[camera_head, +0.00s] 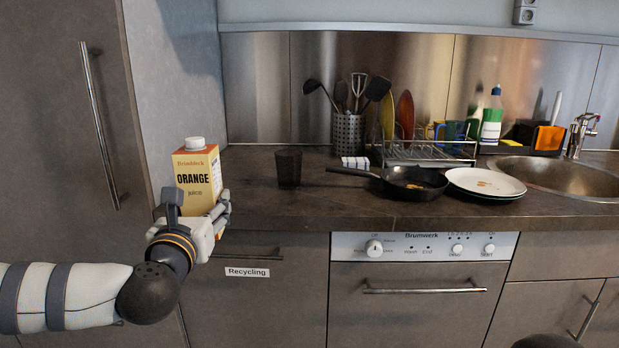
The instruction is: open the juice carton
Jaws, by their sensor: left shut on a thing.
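The juice carton (198,171) is orange and cream with "ORANGE juice" on its front. My right gripper is not in view; only a dark rounded part shows at the bottom right edge.
A dark glass (288,168) stands right of the carton. Further right are a frying pan (412,181), stacked plates (486,182), a dish rack (428,152) and a sink (560,178). A tall cabinet (65,200) bounds the left. The counter front between glass and carton is clear.

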